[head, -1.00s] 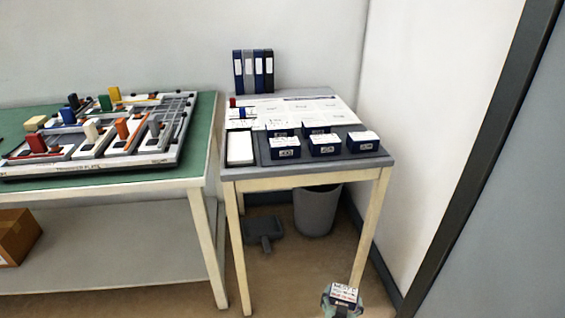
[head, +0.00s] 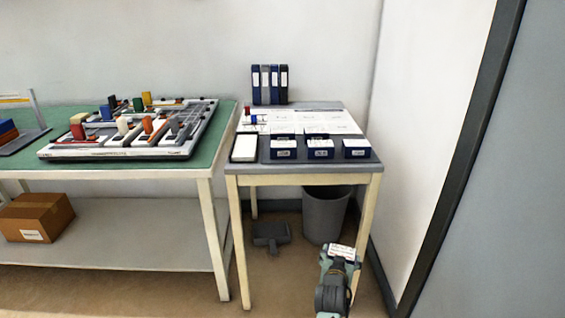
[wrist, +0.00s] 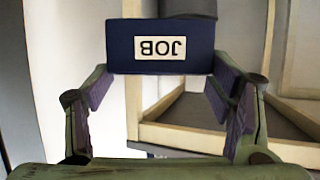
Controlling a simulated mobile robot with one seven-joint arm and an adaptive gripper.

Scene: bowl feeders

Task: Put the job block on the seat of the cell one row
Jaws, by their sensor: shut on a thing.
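The job block (wrist: 161,28) is dark blue with a white "JOB" label, upside down in the wrist view. My gripper (wrist: 162,84) is shut on it, with one finger at each side. In the head view the job block (head: 342,251) shows its printed white top, held in my gripper (head: 338,264) in front of the small table's right front leg, below the top. I cannot tell which place is the cell one row's seat. A plate with grey channels and coloured blocks (head: 120,153) lies on the green-topped bench (head: 210,170).
The small grey-topped table (head: 300,168) holds several dark blue labelled blocks (head: 320,150), white sheets (head: 330,118), a white tray (head: 244,148) and upright binders (head: 270,84). A bin (head: 324,215) stands beneath. A carton (head: 38,217) sits on the bench's lower shelf.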

